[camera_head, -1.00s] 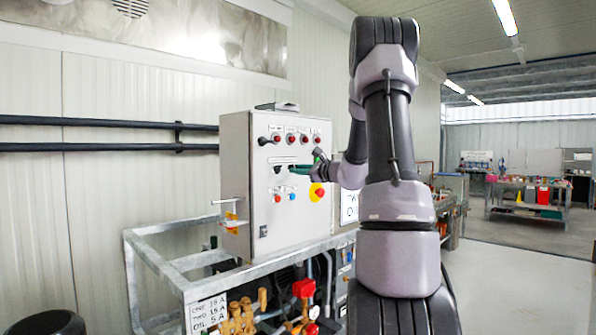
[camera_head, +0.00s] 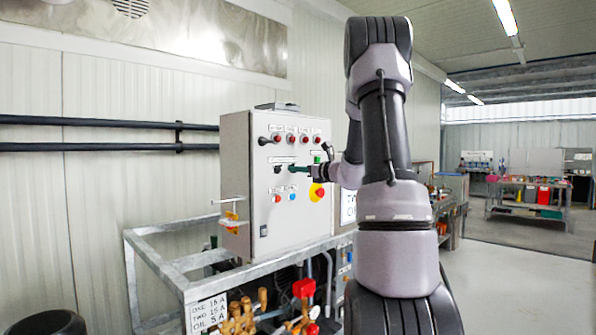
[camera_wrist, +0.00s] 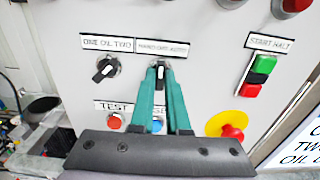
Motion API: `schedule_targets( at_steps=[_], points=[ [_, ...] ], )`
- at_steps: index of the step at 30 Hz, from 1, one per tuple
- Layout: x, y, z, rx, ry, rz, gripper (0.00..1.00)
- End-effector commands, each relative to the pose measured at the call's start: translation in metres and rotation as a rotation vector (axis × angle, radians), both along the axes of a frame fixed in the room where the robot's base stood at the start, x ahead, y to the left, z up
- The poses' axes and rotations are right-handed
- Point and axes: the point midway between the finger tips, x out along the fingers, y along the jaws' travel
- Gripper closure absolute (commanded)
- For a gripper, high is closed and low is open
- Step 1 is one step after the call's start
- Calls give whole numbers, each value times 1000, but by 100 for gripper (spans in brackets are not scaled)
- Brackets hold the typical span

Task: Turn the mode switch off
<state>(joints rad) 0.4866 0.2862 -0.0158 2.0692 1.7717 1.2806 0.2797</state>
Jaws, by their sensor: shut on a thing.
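The mode switch (camera_wrist: 161,64) is a black rotary knob under a small white label on the grey control box (camera_head: 262,215). The label is too blurred to read surely. In the wrist view the two green fingers of my gripper (camera_wrist: 159,76) are closed on the knob from below, hiding much of it. The knob's pointer setting is hard to tell. In the head view my gripper (camera_head: 297,169) reaches the panel from the right, and its hand hides part of the panel.
The ONE OIL TWO knob (camera_wrist: 105,69) is close on the left. Red and blue buttons (camera_wrist: 115,122) sit below, and the yellow-ringed red emergency stop (camera_wrist: 232,131) is lower right. A green and red START/HALT button (camera_wrist: 257,76) is to the right.

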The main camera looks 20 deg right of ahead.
Motion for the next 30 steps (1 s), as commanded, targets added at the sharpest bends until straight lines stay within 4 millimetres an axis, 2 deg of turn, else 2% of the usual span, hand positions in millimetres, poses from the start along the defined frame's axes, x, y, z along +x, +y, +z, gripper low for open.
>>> schedule_targets(
  at_steps=[13,14,15,16,26,30],
  points=[
    [0,0,0,11,5,0,100],
    [0,0,0,11,5,-1,79],
    [0,0,0,11,5,-1,63],
    [0,0,0,10,5,-1,56],
    [-1,-1,0,10,4,-1,56],
    [-14,-6,0,9,3,-2,56]
  ],
)
